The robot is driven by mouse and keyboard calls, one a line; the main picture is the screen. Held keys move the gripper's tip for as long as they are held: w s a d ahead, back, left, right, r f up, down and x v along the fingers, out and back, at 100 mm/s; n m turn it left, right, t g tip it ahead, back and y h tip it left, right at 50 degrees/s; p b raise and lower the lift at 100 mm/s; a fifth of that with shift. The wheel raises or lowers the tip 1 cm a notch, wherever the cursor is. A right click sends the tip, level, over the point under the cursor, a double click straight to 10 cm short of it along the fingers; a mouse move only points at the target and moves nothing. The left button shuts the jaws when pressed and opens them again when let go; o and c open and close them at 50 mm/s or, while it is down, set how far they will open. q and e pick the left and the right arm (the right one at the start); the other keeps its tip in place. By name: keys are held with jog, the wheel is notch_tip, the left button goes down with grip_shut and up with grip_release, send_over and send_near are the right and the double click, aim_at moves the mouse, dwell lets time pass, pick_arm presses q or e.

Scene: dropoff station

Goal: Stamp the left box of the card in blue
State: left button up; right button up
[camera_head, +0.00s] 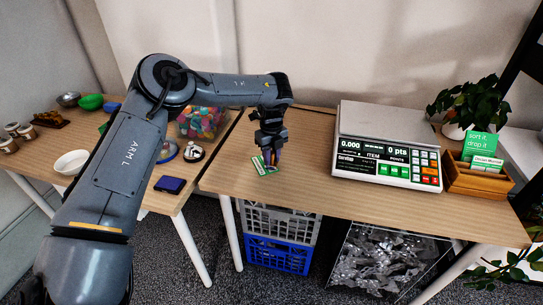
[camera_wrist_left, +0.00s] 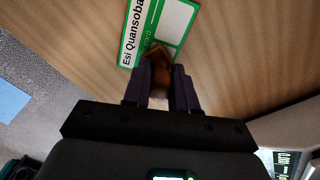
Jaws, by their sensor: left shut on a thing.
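The card (camera_head: 263,166) is white with a green border and lies on the right-hand wooden table near its left end. In the left wrist view the card (camera_wrist_left: 171,22) shows a printed name and pale boxes. My left gripper (camera_head: 271,155) points down at the card. It is shut on a brown stamp (camera_wrist_left: 157,57), seen between the dark fingers. The stamp overlaps the card's near end in the left wrist view; its lower face is hidden, and I cannot tell whether it touches. A dark blue ink pad (camera_head: 170,185) lies on the left-hand table. My right gripper is out of view.
A weighing scale (camera_head: 388,150) stands right of the card, with a wooden card holder (camera_head: 477,180) beyond it. A bin of colourful items (camera_head: 202,121) and a white bowl (camera_head: 71,162) stand on the left table. Crates (camera_head: 279,238) sit below. Bare tabletop lies between card and scale.

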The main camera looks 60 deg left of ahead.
pick_arm(q)
jog(key=shift+s+r+p, duration=0.1)
jog(key=shift+r+p, duration=0.6)
jog(key=shift+r, duration=0.05)
jog(key=shift+r+p, duration=2.15)
jog(key=shift+r, duration=0.55)
